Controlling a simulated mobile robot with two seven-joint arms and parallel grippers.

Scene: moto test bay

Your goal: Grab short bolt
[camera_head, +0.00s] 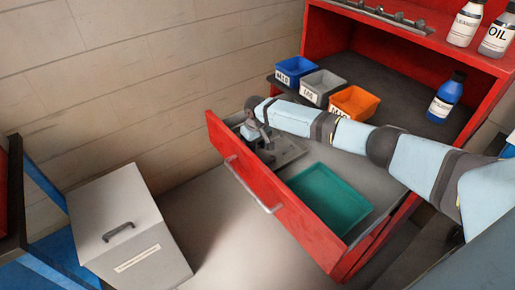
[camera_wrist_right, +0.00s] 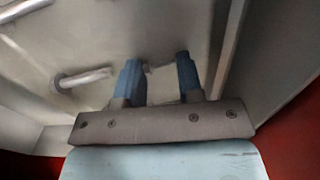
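The red drawer (camera_head: 285,205) is open, and my right arm reaches into its left end. My right gripper (camera_head: 250,132) is low inside the drawer, over a grey metal tray (camera_head: 290,150). In the right wrist view, its two blue fingers (camera_wrist_right: 158,70) point down to the metal floor with a clear gap between them. A small pale, blurred piece shows near the fingertips; I cannot tell whether it is the short bolt. A silver rod-like part (camera_wrist_right: 82,78) lies left of the fingers. My left gripper is not in view.
A green tray (camera_head: 325,197) fills the drawer's right part. Blue (camera_head: 295,72), grey (camera_head: 321,87) and orange (camera_head: 354,102) bins stand on the shelf above. A blue bottle (camera_head: 447,98) stands to their right. A lidded grey box (camera_head: 125,235) is at left.

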